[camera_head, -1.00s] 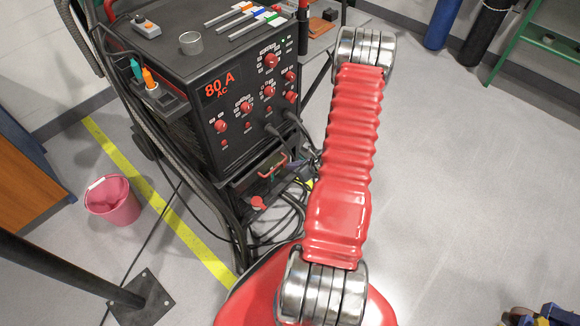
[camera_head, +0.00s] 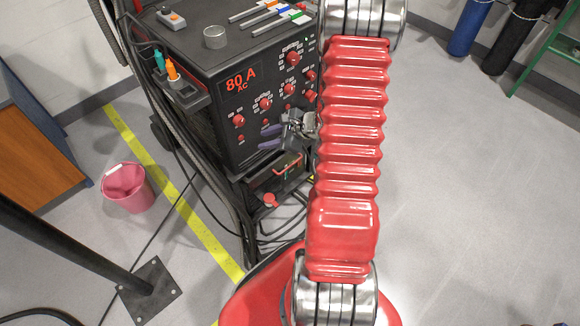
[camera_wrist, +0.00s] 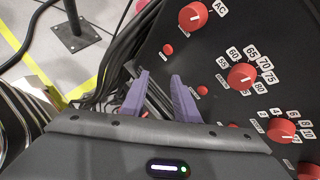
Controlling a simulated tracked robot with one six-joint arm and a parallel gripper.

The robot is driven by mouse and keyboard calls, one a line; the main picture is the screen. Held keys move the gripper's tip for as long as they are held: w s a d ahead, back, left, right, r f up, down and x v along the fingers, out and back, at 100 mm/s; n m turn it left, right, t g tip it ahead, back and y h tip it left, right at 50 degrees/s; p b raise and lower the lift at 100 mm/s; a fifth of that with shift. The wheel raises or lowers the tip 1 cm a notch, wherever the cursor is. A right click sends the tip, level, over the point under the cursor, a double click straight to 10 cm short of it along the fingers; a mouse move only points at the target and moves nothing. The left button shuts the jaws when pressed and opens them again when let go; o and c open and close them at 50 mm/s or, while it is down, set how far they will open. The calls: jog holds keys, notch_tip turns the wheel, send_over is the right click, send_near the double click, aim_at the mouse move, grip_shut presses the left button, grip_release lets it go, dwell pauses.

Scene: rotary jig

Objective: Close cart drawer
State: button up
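The black welding cart (camera_head: 205,125) stands left of my arm in the head view, with the welder on top. Its drawer (camera_head: 275,172), with a red handle (camera_head: 288,166), is below the welder's control panel and looks pulled out, its inside partly showing. My gripper (camera_head: 268,138) has purple fingers and is in front of the lower control panel, above the drawer. In the wrist view the two fingers (camera_wrist: 160,92) stand apart with nothing held between them. The drawer cannot be made out clearly there, and my arm hides part of the cart's right side.
Red knobs (camera_wrist: 242,76) on the panel are close to the fingers in the wrist view. Cables (camera_head: 272,225) hang around the cart's lower part. A pink bucket (camera_head: 128,190) stands on the floor at left.

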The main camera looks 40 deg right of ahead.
jog(key=s+a+r+n+g+y, duration=0.1)
jog(key=s+a+r+n+g, duration=0.1)
jog(key=a+r+n, duration=0.6)
jog(key=s+a+r+n+g+y, duration=0.15)
jog(key=a+r+n, duration=0.35)
jog(key=a+r, duration=0.55)
jog(key=s+a+r+n+h, duration=0.2)
jog(key=s+r+n, duration=0.3)
jog(key=s, duration=0.3)
jog(key=s+a+r+n+h, duration=0.3)
jog(key=s+r+n, duration=0.3)
jog(key=s+n, duration=0.2)
jog(key=shift+r+h, duration=0.3)
jog(key=shift+h, duration=0.45)
jog(key=shift+s, duration=0.1)
